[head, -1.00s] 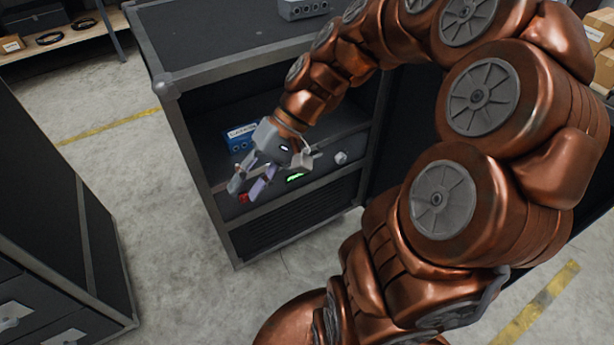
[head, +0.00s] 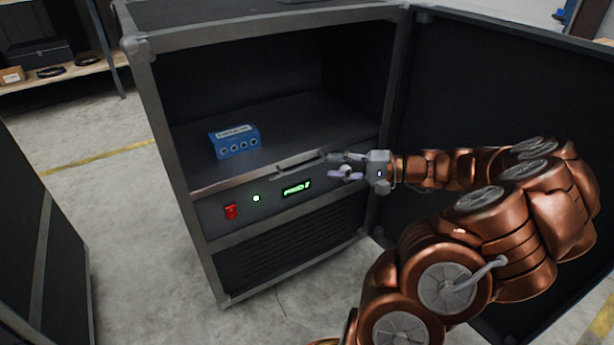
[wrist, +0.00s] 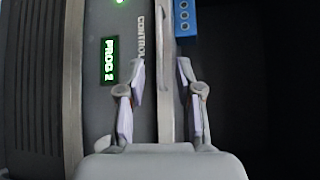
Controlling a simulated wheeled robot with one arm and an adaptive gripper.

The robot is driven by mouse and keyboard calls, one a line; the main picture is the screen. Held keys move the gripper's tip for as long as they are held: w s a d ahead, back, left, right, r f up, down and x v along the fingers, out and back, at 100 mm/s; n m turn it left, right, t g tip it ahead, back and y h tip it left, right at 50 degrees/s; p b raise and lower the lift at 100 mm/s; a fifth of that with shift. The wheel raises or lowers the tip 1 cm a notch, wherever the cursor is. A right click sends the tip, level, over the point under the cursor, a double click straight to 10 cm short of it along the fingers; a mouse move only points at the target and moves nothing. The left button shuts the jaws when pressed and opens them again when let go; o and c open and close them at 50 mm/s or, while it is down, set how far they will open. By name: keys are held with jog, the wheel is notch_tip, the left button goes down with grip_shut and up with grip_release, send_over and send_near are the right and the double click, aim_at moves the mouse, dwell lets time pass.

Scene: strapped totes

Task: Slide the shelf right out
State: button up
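The shelf (head: 300,125) is a dark flat board inside the open cabinet, above a grey front panel. A grey bar handle (head: 300,164) runs along its front edge; it also shows in the wrist view (wrist: 166,60) as a long upright bar. My gripper (head: 337,167) is at the right end of the handle, reaching in from the right. In the wrist view my gripper (wrist: 161,66) has its two fingers apart, one on each side of the bar, with gaps to it. Whether the shelf has slid at all is hard to tell.
A blue box (head: 235,142) with round sockets sits on the shelf's left part. The open door (head: 480,100) stands right, behind my arm. Floor in front is clear.

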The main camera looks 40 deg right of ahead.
aim_at(309, 166)
jog(key=shift+b+x, duration=1.15)
jog(key=shift+x, duration=2.7)
grip_shut()
